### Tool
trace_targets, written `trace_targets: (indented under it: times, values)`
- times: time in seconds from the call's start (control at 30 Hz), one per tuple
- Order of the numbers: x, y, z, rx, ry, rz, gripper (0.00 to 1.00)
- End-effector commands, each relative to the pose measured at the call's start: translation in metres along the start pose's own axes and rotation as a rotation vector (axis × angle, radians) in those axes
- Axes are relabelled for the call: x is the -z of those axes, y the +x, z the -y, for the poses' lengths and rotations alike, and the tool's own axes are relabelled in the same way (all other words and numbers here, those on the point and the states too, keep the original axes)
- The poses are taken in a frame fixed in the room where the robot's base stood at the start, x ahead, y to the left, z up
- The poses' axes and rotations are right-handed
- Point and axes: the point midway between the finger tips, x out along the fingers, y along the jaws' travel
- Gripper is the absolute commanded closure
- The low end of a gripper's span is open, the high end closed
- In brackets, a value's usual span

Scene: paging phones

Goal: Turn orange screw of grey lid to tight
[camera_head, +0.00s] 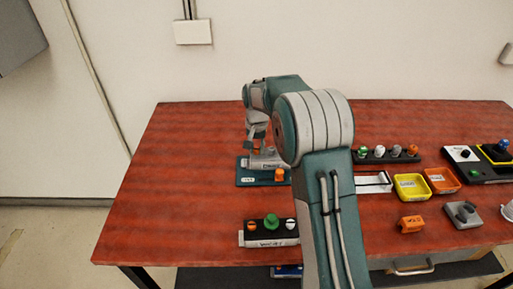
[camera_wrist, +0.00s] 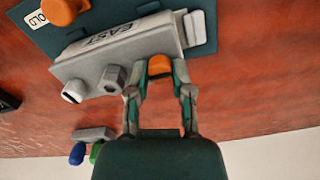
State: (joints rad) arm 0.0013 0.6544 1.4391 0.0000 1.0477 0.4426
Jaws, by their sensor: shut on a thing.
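In the wrist view an orange screw (camera_wrist: 159,66) sits at the front edge of a grey lidded box (camera_wrist: 120,46) marked "EAST". My gripper (camera_wrist: 160,72) has its two fingers on either side of this screw and is shut on it. Two grey knobs or fittings sit on the same side of the box, left of the screw. The box stands on a teal base (camera_wrist: 40,38) with a second orange knob (camera_wrist: 64,10). In the head view my gripper (camera_head: 256,143) is above the grey box (camera_head: 268,163), and my arm hides part of the area.
A black block with a green knob (camera_head: 271,221) stands nearer the front edge. The table's left side is clear.

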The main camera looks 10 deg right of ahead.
Motion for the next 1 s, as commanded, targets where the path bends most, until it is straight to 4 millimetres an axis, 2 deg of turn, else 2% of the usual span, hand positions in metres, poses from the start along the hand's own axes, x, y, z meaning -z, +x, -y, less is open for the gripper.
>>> trace_targets:
  times: [0.47,0.5,0.53,0.57,1.0]
  values:
    - [-0.0007,0.0015,0.0001,-0.001,0.013,0.003,1.0]
    - [-0.0007,0.0015,0.0001,-0.001,0.013,0.003,0.58]
    - [-0.0007,0.0014,0.0001,-0.001,0.013,0.003,0.44]
    - [-0.0006,0.0014,0.0001,-0.001,0.013,0.003,0.35]
    - [0.0,-0.0052,0.0001,0.001,0.013,-0.001,0.35]
